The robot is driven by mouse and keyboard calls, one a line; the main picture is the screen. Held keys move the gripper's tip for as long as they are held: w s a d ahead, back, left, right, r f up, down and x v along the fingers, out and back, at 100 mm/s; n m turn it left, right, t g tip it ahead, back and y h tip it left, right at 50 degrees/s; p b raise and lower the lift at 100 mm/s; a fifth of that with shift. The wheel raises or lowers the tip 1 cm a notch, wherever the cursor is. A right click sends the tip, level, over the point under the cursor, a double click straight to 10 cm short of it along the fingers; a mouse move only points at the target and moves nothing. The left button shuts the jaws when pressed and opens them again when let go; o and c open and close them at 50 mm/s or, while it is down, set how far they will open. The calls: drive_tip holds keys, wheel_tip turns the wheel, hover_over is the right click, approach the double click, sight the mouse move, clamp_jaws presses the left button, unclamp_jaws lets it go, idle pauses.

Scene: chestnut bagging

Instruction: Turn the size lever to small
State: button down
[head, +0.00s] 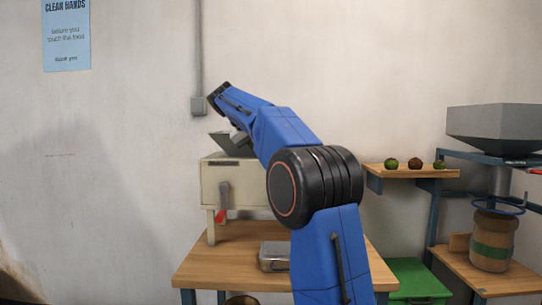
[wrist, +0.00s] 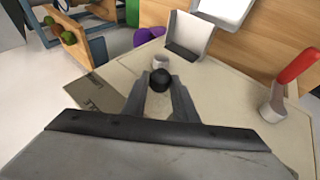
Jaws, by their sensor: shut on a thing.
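In the wrist view my gripper (wrist: 160,88) has its two grey fingers closed around a round black knob (wrist: 159,80), which I take to be the end of the size lever. The knob sits over the pale top of the machine (wrist: 225,95). In the head view the beige machine (head: 228,183) stands on a wooden table, partly behind my blue arm. My gripper and the knob cannot be made out there.
A red-handled lever (wrist: 296,65) stands right of my gripper and also shows on the machine's front in the head view (head: 222,205). A metal tin (head: 272,257) sits on the table.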

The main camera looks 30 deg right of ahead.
idle(0.4)
drive_tip(key=c, duration=1.4)
unclamp_jaws()
drive_tip(key=shift+w, duration=0.1)
drive_tip(key=shift+c, duration=0.2)
drive_tip(key=shift+a, duration=0.1)
drive_tip(key=v, duration=1.2)
drive_tip(key=shift+f, duration=0.15)
